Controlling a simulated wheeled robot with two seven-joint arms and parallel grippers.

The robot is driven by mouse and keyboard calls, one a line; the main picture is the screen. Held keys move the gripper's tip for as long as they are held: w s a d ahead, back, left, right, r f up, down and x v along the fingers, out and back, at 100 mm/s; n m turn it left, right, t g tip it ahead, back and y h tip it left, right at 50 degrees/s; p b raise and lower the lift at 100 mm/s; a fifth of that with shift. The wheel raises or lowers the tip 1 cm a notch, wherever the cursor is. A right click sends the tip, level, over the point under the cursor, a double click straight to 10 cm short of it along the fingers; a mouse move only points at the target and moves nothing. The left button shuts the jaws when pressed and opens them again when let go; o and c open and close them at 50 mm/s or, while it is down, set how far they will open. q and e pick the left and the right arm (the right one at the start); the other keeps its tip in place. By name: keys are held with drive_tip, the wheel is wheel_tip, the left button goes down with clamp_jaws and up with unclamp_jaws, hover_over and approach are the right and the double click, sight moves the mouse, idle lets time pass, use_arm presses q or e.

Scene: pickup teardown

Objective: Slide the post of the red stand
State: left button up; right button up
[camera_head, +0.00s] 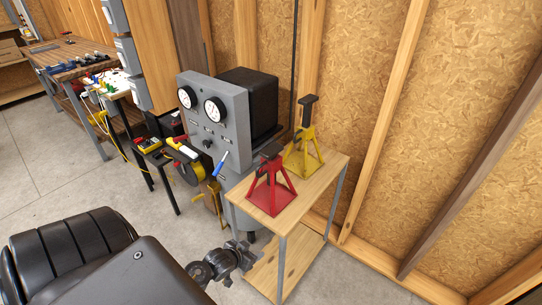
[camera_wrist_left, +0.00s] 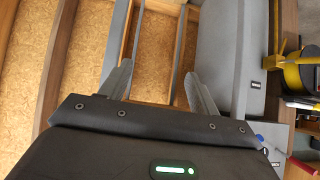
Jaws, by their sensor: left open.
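The red stand (camera_head: 268,190) is a jack stand with splayed legs. It stands upright on the top of a small wooden table (camera_head: 322,176), with its dark post head (camera_head: 271,150) at the top. My left gripper (camera_head: 244,256) is at the table's left side, lower than the tabletop and apart from the stand. In the left wrist view its two grey fingers (camera_wrist_left: 160,88) are spread with nothing between them. The red stand does not show in that view. My right gripper is not in view.
A yellow jack stand (camera_head: 303,150) with a raised dark post stands just behind the red one. A grey machine with dials (camera_head: 214,112) is left of the table. The studded board wall (camera_head: 390,150) is behind. Concrete floor (camera_head: 130,200) is open at left.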

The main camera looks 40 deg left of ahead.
use_arm(q)
drive_tip(key=w+a+r+t, duration=0.2)
drive_tip(key=w+r, duration=0.1)
drive_tip(key=r, duration=0.5)
drive_tip(key=w+a+r+t, duration=0.2)
drive_tip(key=w+a+r, duration=0.1)
drive_tip(key=r, duration=0.5)
drive_tip(key=t+h, duration=0.1)
drive_tip(key=t, duration=0.3)
approach(272, 149)
drive_tip(key=shift+m, duration=0.4)
drive_tip(key=w+p, duration=0.2)
drive_tip(key=w, duration=0.6)
drive_tip(key=shift+w+a+f, duration=0.1)
drive_tip(key=shift+w, duration=0.15)
drive_tip(key=shift+w+f+p, duration=0.1)
drive_tip(key=shift+w+p, duration=0.2)
drive_tip(key=shift+w, duration=0.5)
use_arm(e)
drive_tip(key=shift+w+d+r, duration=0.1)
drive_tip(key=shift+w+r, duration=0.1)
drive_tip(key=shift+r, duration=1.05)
